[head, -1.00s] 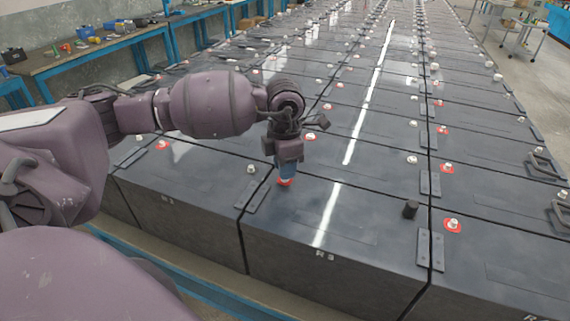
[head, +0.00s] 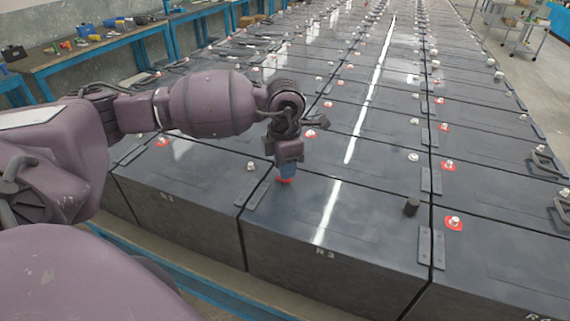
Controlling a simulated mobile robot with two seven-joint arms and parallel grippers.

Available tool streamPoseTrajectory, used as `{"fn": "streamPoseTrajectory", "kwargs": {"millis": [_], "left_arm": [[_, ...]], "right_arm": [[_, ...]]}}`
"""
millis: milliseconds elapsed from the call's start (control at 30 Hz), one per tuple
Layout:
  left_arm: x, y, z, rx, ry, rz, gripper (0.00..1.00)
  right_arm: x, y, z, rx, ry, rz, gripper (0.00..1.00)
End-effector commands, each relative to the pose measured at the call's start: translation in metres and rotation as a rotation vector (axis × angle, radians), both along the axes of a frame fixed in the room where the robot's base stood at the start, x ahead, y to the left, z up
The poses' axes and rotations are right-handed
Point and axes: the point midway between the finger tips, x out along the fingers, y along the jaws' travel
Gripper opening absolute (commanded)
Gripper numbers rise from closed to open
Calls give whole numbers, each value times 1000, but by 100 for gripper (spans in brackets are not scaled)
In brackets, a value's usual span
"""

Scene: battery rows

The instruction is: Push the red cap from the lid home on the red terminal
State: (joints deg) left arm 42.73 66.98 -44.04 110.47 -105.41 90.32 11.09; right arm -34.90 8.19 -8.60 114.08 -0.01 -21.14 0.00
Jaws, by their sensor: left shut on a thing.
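The cap is at the red terminal's place on the lid. The terminal itself is hidden under the fingers and cap, so I cannot tell how far down the cap sits. My right gripper is not in view.
A black cap-like post (head: 411,207) stands near the right side of the R3 lid. Flat grey link plates (head: 257,194) lie near the lid edges. Other batteries with bare terminals and red rings (head: 453,223) fill the rows. A blue workbench (head: 95,55) stands at the back left.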

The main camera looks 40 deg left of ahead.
Motion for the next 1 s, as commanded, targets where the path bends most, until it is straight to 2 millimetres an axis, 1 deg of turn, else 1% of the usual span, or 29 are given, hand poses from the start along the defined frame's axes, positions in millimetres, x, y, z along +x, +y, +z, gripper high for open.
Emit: {"fn": "streamPoseTrajectory", "kwargs": {"millis": [467, 667, 1000], "left_arm": [[0, 0, -2, 0, 0, 0, 5], [0, 0, -4, 0, 0, 0, 5], [0, 0, -7, 0, 0, 0, 5]], "right_arm": [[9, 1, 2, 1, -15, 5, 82], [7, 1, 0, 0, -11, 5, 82], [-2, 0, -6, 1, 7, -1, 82]]}}
